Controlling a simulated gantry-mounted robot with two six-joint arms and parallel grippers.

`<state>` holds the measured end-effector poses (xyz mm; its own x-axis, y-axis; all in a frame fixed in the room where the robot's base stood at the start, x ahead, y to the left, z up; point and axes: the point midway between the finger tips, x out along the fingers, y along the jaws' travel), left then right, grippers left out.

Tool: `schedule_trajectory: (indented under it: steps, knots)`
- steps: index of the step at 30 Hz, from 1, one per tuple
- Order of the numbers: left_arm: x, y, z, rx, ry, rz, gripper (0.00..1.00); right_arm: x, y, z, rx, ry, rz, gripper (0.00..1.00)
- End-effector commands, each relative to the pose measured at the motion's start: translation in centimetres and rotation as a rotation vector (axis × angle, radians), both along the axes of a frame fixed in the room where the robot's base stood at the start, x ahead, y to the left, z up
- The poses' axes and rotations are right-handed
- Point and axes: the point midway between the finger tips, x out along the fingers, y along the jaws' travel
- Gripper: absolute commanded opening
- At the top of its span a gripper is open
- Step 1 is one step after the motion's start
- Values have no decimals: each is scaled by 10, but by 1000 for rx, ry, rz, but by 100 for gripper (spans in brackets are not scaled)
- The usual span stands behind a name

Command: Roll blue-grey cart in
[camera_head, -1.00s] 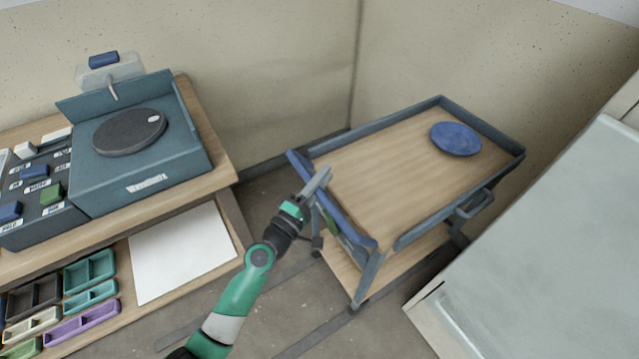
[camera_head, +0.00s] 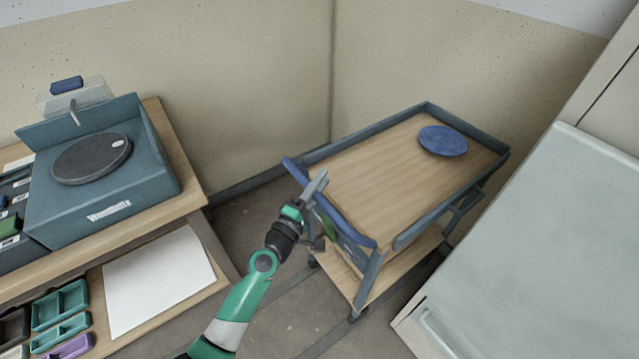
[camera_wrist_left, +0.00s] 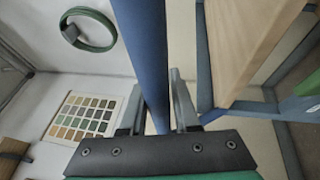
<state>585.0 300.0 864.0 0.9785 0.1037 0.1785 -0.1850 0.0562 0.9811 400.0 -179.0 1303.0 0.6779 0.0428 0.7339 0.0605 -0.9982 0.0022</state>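The blue-grey cart (camera_head: 398,240) stands right of centre in the head view, with a wooden top, a raised rim and a lower shelf. Its blue handle bar (camera_head: 347,228) is on the near left end. My left gripper (camera_head: 316,187) is at this bar. In the left wrist view the bar (camera_wrist_left: 145,50) runs between the two fingers (camera_wrist_left: 158,105), which close around it. A blue round disc (camera_head: 443,140) lies on the cart's top at the far right. My right gripper is not in view.
A bench with a teal turntable unit (camera_head: 100,200) and a white sheet (camera_head: 158,278) below is at left. A pale grey-topped cabinet (camera_head: 540,240) is close on the cart's right. Walls (camera_head: 240,80) stand behind. Floor (camera_head: 265,225) is free between bench and cart.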

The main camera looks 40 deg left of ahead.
Motion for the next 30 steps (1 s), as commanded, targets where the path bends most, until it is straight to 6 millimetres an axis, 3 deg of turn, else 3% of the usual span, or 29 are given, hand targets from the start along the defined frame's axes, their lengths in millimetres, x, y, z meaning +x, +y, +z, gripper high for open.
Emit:
schedule_trajectory:
  steps: [1, 4, 16, 30]
  knots:
    - [0, -1, -3, 0, 5, -2, 38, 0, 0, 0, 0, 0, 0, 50]
    - [0, -1, -2, 0, 4, -1, 56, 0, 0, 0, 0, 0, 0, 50]
    - [-8, -1, -2, 0, 2, 0, 57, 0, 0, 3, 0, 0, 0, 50]
    - [-103, -11, -22, 0, 3, 0, 57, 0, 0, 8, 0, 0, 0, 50]
